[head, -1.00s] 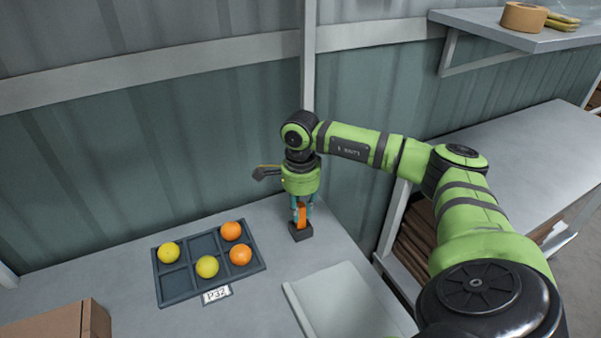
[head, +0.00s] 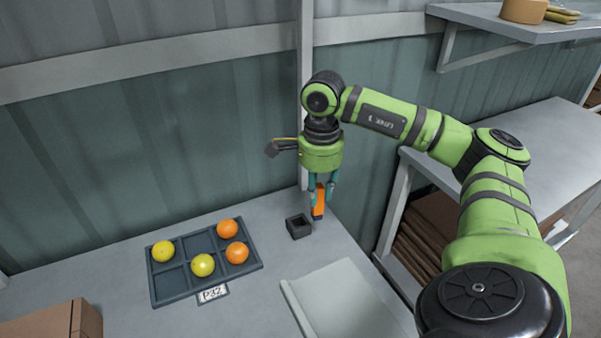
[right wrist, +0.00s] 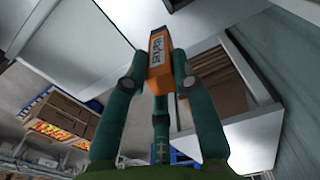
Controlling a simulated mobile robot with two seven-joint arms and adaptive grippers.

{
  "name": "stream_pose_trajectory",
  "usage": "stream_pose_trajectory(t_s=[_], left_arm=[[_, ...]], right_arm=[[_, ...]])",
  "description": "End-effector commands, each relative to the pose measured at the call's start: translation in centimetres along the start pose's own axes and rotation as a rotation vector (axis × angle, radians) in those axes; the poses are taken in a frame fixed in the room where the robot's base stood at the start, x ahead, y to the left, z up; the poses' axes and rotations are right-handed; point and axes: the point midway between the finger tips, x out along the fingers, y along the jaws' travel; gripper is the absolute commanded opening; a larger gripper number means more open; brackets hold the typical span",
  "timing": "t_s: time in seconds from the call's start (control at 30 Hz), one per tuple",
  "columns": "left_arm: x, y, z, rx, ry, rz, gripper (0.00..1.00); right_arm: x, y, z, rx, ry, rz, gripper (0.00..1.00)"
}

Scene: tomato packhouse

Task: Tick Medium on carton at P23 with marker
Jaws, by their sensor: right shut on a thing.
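My right gripper (head: 322,190) is shut on the orange marker (head: 319,203) and holds it upright, a little above the table. In the right wrist view the marker (right wrist: 160,62) sits between the fingers, with lettering on its side. The small black holder (head: 298,226) stands open on the table just left of the marker. A brown carton (head: 55,325) shows in part at the lower left edge; no tick boxes can be seen on it. The only place label that reads is P32 (head: 212,294). My left gripper is not in view.
A dark compartment tray (head: 170,287) holds yellow and orange tomatoes. A pale flat board (head: 340,300) lies to its right. A wall post (head: 307,90) stands close behind my gripper. A shelf (head: 500,27) with a tape roll (head: 523,10) is at upper right.

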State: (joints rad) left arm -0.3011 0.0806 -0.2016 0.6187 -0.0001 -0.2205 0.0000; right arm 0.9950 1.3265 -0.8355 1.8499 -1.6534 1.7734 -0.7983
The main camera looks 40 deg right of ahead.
Motion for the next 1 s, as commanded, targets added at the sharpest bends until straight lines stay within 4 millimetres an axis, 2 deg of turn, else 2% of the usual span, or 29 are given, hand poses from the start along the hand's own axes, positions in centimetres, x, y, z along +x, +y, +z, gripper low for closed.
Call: stream_pose_trajectory(t_s=[0.03,0.2,0.4,1.0], left_arm=[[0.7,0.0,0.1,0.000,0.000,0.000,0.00],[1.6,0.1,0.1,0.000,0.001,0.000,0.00],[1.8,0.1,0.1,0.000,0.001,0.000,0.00],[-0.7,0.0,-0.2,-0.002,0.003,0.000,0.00]], right_arm=[[-0.4,1.1,-0.8,0.003,0.004,-0.004,0.00],[-2.3,3.8,-2.2,0.002,0.003,-0.002,0.00],[-3.8,5.4,-3.1,0.001,-0.001,0.000,0.00],[-7.0,5.7,-3.2,0.000,-0.001,0.001,0.00]])
